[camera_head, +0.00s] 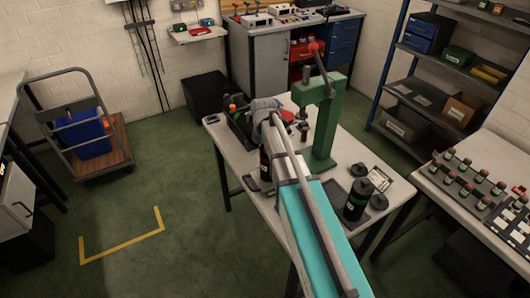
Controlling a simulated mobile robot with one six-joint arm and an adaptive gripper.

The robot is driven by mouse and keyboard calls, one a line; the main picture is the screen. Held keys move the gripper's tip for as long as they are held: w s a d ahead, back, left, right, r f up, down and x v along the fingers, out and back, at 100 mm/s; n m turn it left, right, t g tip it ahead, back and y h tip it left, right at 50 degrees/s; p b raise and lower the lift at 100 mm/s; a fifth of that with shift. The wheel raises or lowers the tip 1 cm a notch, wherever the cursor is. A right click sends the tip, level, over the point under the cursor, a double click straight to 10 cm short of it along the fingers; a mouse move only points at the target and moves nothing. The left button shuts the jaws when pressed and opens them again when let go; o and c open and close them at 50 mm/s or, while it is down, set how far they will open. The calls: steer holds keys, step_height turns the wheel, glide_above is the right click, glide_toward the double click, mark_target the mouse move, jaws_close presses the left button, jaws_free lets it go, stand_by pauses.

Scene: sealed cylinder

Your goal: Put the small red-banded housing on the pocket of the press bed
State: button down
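My arm reaches over the table from the lower right, and its grey wrist end with my gripper (266,112) is beside the green press. The fingers are hidden or too small to make out. The green press (326,125) stands upright on the table with a red-knobbed lever; its bed and pocket are mostly hidden behind my arm. A dark cylinder (265,167) stands left of my arm, partly covered by it; it may be the red-banded housing, but the band is unclear. A small red round part (287,116) shows just right of my wrist.
A black bin (238,124) with small items is at the table's left back. A side table (432,180) with several small cylinders is at right. A trolley (85,135) stands left; floor between is clear.

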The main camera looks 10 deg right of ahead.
steer(key=shift+f, duration=0.1)
steer(key=c, duration=0.8)
jaws_free()
step_height(320, 180, up, 8)
steer(key=p, duration=0.7)
steer(key=shift+f, duration=0.1)
steer(key=shift+p, duration=0.3)
